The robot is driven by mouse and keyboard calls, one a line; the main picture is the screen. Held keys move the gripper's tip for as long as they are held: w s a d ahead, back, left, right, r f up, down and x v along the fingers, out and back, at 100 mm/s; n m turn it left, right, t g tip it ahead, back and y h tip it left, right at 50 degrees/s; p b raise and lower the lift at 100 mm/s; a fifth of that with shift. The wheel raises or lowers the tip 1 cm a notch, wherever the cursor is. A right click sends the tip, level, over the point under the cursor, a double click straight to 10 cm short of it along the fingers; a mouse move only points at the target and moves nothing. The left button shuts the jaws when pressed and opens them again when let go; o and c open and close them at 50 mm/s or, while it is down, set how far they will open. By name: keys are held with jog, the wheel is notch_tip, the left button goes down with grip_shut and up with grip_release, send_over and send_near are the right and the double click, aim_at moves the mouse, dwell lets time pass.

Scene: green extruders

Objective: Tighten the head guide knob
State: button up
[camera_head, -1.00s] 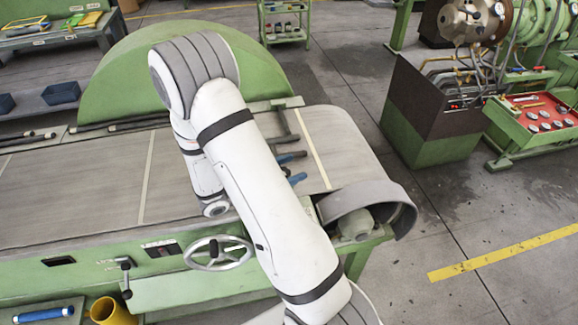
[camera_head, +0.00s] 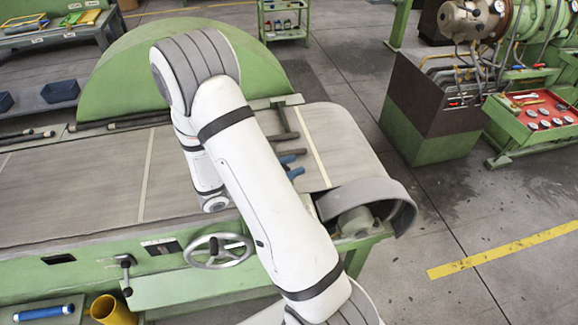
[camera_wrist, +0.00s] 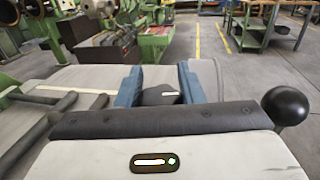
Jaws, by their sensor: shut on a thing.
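My gripper (camera_wrist: 160,85) shows in the wrist view as two blue fingers standing on either side of a dark knob (camera_wrist: 158,96) with a small pale mark. The fingers are shut on this knob, which I take to be the head guide knob. Its lower part is hidden behind the dark edge of my gripper's body. In the head view, my gripper's blue fingers (camera_head: 292,166) show just right of my white arm, over the grey sander bed. The arm hides most of the gripper, and I cannot make out the knob clearly there.
A black ball (camera_wrist: 287,105) stands close at the right of the wrist view. The green machine carries dark bars (camera_head: 284,122), a handwheel (camera_head: 219,250) and a curved grey guard (camera_head: 370,198). Open floor lies right of it, before a dark cabinet (camera_head: 430,105) and red tool tray (camera_head: 540,110).

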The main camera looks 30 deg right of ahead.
jog(key=shift+s+m+g+y, duration=0.2)
jog(key=shift+m+g, duration=0.45)
jog(key=shift+g, duration=0.35)
jog(key=shift+s+m+g+y, duration=0.1)
jog(key=shift+m+g+y, duration=0.1)
jog(key=shift+m+g, duration=0.65)
jog(key=o, duration=1)
jog(key=b+v, duration=0.2)
jog(key=v, duration=0.6)
jog(key=shift+w, duration=0.15)
jog(key=shift+d, duration=0.1)
